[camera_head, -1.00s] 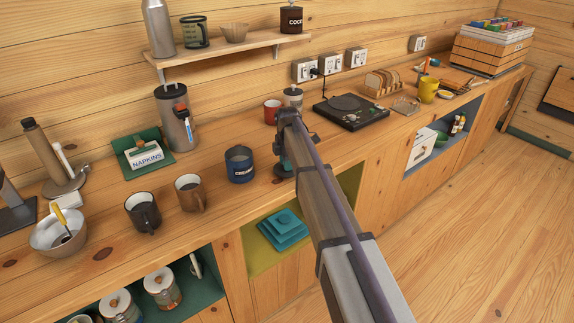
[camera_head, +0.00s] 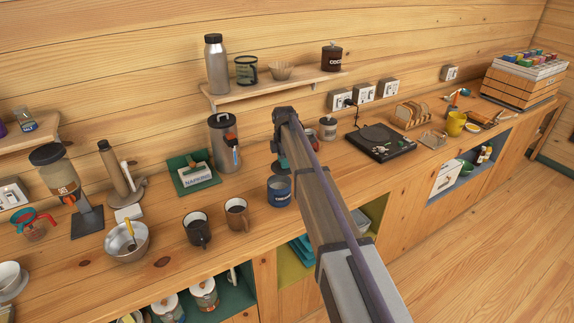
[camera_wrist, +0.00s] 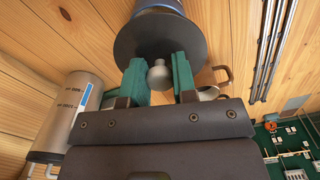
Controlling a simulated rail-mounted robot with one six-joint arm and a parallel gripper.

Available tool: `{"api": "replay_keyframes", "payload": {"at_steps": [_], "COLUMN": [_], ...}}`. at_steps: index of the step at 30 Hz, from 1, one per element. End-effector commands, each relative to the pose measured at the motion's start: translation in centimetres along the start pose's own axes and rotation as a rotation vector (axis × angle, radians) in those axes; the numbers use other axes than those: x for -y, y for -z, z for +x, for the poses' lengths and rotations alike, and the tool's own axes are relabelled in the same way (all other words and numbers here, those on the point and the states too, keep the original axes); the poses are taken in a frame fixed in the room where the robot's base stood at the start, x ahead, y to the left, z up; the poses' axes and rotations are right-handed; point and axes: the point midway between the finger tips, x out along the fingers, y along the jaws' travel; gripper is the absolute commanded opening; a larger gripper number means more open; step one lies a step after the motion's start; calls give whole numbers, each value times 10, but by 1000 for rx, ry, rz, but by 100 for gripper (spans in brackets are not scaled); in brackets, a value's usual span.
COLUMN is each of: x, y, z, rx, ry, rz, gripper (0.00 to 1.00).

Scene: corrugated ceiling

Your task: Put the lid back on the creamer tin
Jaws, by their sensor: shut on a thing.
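The creamer tin (camera_head: 279,190) is a blue can with white lettering, upright on the wooden counter. My gripper (camera_head: 281,162) is above and just behind the tin in the head view. In the wrist view my gripper (camera_wrist: 158,77) has its green fingers on either side of the grey knob of a dark round lid (camera_wrist: 135,42). The blue tin (camera_wrist: 158,5) shows past the lid's edge there. Whether the lid touches the tin's rim I cannot tell. In the head view the lid is hard to make out near my arm.
A brown mug (camera_head: 236,214) and a black mug (camera_head: 197,230) stand left of the tin. A steel canister (camera_head: 223,142) and napkin holder (camera_head: 193,175) stand behind. A shelf (camera_head: 270,84) hangs above.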

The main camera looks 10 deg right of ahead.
Motion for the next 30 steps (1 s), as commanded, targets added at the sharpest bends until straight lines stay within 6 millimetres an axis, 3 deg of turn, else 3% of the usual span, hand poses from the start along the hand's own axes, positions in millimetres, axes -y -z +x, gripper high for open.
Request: {"api": "replay_keyframes", "payload": {"at_steps": [2,10,24,30], "x": [-6,-6,-6,-6], "y": [-2,-1,-1,-1], "z": [-10,-4,48,57], "rx": [0,0,0,0], "ry": [0,0,0,0], "rz": [14,21,20,20], "gripper": [3,3,3,3]}}
